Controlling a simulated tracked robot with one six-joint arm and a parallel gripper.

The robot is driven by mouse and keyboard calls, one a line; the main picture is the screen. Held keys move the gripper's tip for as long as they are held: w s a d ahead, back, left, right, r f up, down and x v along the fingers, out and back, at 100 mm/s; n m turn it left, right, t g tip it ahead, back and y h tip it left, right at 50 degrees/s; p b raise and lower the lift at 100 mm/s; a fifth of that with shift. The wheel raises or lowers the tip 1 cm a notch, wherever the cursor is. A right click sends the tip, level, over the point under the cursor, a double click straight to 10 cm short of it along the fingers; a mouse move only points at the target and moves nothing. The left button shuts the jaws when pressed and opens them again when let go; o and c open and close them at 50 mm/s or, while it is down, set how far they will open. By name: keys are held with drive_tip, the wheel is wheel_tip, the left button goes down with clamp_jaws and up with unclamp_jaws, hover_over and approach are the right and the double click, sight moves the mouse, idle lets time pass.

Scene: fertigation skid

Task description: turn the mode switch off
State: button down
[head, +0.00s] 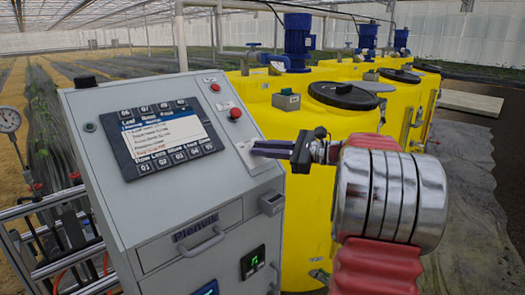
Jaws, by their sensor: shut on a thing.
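My gripper (256,148) reaches in from the right, with its dark fingers pointing left at the sloped grey control panel. The fingers are shut at a pale label plate (244,160) on the panel's right part, below two red buttons. The mode switch appears to be between the fingertips there. The fingers hide its knob, so I cannot read which position it points to.
The cabinet (77,103) carries a lit screen (165,135), and red buttons (215,87) (235,113) sit above my fingers. Yellow tanks (281,115) with black lids stand close behind. A gauge (9,119) and pipes are at left.

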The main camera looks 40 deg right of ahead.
drive_tip(key=shift+f+n+g+y, duration=0.1)
drive_tip(key=shift+n+g+y, duration=0.6)
drive_tip(key=shift+n+g, duration=0.45)
drive_tip(key=shift+n, duration=0.25)
drive_tip(key=c, duration=1.9)
unclamp_jaws()
drive_tip(key=shift+w, duration=0.1)
drive_tip(key=shift+d, duration=0.1)
drive_tip(key=v, duration=1.3)
drive_tip(key=shift+s, duration=0.4)
drive_tip(key=shift+f, duration=0.1)
